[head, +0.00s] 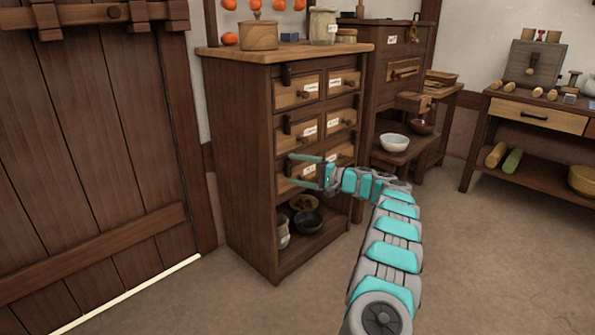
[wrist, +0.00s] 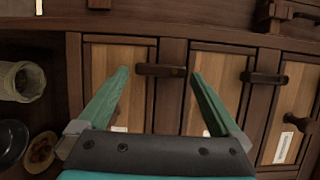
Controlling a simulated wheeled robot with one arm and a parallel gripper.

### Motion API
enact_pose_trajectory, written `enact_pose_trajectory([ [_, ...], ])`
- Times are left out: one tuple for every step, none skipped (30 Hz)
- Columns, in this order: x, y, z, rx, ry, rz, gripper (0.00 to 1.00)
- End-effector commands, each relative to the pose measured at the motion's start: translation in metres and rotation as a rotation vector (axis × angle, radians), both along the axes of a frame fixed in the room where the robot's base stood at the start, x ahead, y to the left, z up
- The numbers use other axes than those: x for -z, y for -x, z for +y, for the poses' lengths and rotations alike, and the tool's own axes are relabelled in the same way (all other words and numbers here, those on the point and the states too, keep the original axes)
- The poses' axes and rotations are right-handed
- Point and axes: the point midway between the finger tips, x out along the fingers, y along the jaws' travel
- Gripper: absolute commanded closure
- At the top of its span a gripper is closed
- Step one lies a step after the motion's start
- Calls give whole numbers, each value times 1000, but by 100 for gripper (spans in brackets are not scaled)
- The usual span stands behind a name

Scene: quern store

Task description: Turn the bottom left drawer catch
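The bottom left drawer (head: 301,172) is the lowest left front in the wooden cabinet; it also shows in the wrist view (wrist: 105,65). Its catch (wrist: 160,70) is a dark bar lying across the divider beside that drawer front in the wrist view, parallel to the line between my fingertips. In the head view my gripper (head: 292,168) reaches the drawer from the right and partly covers it. In the wrist view my gripper (wrist: 160,72) is open, with one green finger on each side of the catch. Gaps show between catch and fingers; contact in depth is unclear.
Another catch (wrist: 263,78) and a drawer knob (wrist: 291,119) lie to the right in the wrist view. Below the drawers, an open shelf holds a jar (head: 283,232) and a dark bowl (head: 308,222). A plank door (head: 90,150) stands left; the floor in front is clear.

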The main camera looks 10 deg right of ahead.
Motion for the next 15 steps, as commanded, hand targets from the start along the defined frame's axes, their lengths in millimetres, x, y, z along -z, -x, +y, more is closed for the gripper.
enact_pose_trajectory([
  [0, 0, 0, 0, 0, 0, 0],
  [0, 0, 0, -1, 0, 0, 0],
  [0, 0, 0, -1, 0, 0, 0],
  [0, 0, 0, -1, 0, 0, 0],
  [0, 1, -1, -1, 0, 0, 0],
  [0, 2, -3, -1, 0, 0, 0],
  [-1, 3, -4, -1, 1, -1, 0],
  [-1, 4, -6, -1, 0, -1, 0],
  [-1, 6, -9, -1, 0, -1, 0],
  [-1, 8, -12, -1, 0, -1, 0],
  [-1, 9, -16, 0, 0, -1, 0],
  [-2, 12, -21, 1, 0, -2, 0],
  [-2, 15, -26, 2, 0, -2, 0],
  [-2, 17, -30, 4, 0, -2, 0],
  [-2, 20, -36, 4, 1, -3, 0],
])
